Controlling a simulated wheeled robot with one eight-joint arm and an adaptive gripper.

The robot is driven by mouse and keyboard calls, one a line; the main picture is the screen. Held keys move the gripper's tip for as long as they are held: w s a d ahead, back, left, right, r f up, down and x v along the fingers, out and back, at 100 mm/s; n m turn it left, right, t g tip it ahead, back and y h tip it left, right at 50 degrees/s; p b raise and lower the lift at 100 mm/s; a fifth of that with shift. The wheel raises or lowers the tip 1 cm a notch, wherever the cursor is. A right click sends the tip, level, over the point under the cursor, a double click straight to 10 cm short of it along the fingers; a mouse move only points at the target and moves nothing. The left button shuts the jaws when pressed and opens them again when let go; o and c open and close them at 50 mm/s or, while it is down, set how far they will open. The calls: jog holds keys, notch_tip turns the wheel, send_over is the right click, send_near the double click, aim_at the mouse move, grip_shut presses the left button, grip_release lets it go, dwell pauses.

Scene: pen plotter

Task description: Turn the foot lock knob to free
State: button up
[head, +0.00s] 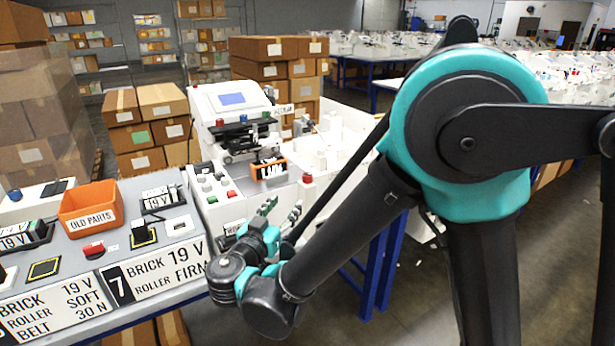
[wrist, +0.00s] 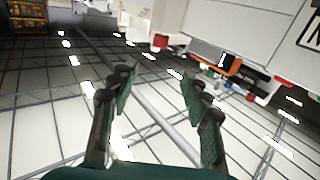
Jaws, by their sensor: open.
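The white plotter machine (head: 218,103) with a blue screen stands left of centre in the head view. Small knobs and buttons show on its front, among them a dark green one (head: 207,187) and a red one (head: 307,178). I cannot tell which, if any, is the foot lock knob or how it is set. My gripper (head: 268,208) is in front of the machine's lower front, apart from the knobs as far as I can see. In the wrist view my gripper (wrist: 157,90) is open, with nothing between its fingers.
An orange bin (head: 92,208) marked OLD PARTS sits on the grey bench at left, among labelled signs and small blocks. Cardboard boxes (head: 160,102) are stacked behind. My arm covers much of the right side. In the wrist view an orange item (wrist: 234,66) shows at upper right.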

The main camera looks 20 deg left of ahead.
aim_at(306, 178)
jog(key=w, duration=1.7)
jog(key=shift+w+d, duration=0.15)
jog(key=shift+d, duration=0.15)
grip_shut()
